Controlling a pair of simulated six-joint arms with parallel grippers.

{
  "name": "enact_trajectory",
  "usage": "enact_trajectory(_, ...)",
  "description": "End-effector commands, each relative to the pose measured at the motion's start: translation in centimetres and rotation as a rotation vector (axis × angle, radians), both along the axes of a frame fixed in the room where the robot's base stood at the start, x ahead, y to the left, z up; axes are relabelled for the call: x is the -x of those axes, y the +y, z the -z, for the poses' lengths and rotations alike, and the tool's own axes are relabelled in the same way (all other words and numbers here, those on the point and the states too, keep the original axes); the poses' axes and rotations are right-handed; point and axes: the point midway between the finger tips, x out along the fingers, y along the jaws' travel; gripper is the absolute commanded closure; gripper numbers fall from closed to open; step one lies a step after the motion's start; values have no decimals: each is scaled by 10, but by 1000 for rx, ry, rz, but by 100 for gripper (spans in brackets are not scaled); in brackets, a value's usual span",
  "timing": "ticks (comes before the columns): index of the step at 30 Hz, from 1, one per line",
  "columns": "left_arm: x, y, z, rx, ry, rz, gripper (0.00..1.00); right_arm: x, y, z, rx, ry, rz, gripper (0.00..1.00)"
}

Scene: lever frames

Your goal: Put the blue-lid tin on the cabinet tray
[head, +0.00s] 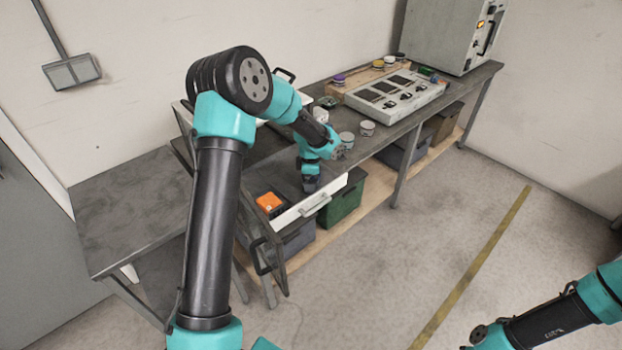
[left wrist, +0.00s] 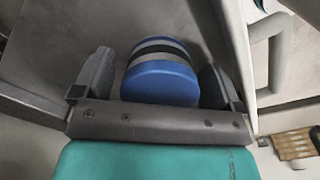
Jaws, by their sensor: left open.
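The blue-lid tin (left wrist: 160,82) shows in the left wrist view, with a blue lid and a grey and dark banded side. It sits between the two fingers of my left gripper (left wrist: 154,78), which is open around it. In the head view my left gripper (head: 311,184) points down at the open drawer (head: 300,212), just behind its white front. The tin cannot be made out there. The cabinet tray cannot be told for sure, as my left arm covers much of the cabinet. My right arm enters at the lower right, its gripper out of frame.
An orange box (head: 269,203) lies left of my left gripper. A dark door with a handle (head: 262,256) hangs open at the front. Grey tins (head: 367,128) and a control panel (head: 396,94) stand on the bench. The left table (head: 130,205) is bare.

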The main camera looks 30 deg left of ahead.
Motion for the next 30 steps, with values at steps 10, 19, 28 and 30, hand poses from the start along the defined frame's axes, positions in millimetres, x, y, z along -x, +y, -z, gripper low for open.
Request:
enact_trajectory(10,-1,0,-16,-1,-3,-1,9,0,0,0,0,0,0,57)
enact_trajectory(19,-1,0,-68,0,-4,0,9,0,0,0,0,0,0,57)
enact_trajectory(28,0,0,-115,0,-2,0,9,0,0,0,0,0,0,57)
enact_trajectory(30,0,0,-119,0,-1,0,9,0,0,0,0,0,0,57)
